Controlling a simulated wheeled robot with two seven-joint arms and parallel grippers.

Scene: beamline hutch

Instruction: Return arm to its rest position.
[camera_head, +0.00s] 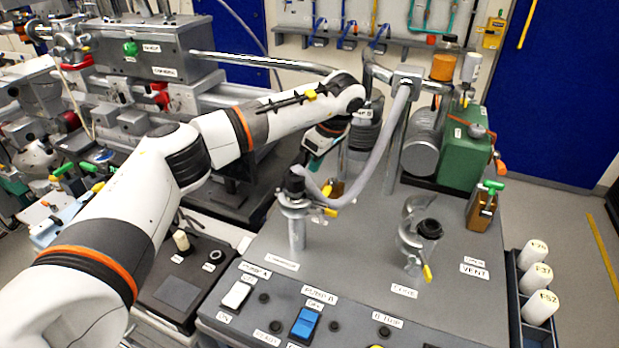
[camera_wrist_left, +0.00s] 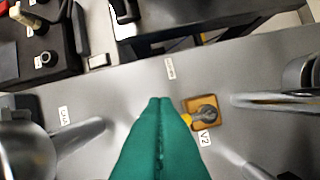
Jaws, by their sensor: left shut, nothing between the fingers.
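My left arm (camera_head: 140,195), white with orange bands, stretches from the lower left across the head view to the back of the grey bench (camera_head: 350,245). My left gripper (camera_head: 308,168) points down there, partly hidden behind a grey hose. In the left wrist view its green fingers (camera_wrist_left: 160,103) are pressed together with nothing between them. They hover over the grey bench top, beside an orange valve block with a dark knob (camera_wrist_left: 203,110), near the label V2. I cannot tell the exact height above the bench. My right gripper is not in view.
A grey hose (camera_head: 385,150) arches close to the gripper, from a clamped metal fitting (camera_head: 296,200) to a metal post. A green pump (camera_head: 462,150) stands behind right. Another clamped fitting (camera_head: 415,235) stands on the bench. A switch panel (camera_head: 270,320) is in front, and beamline equipment (camera_head: 150,50) fills the left.

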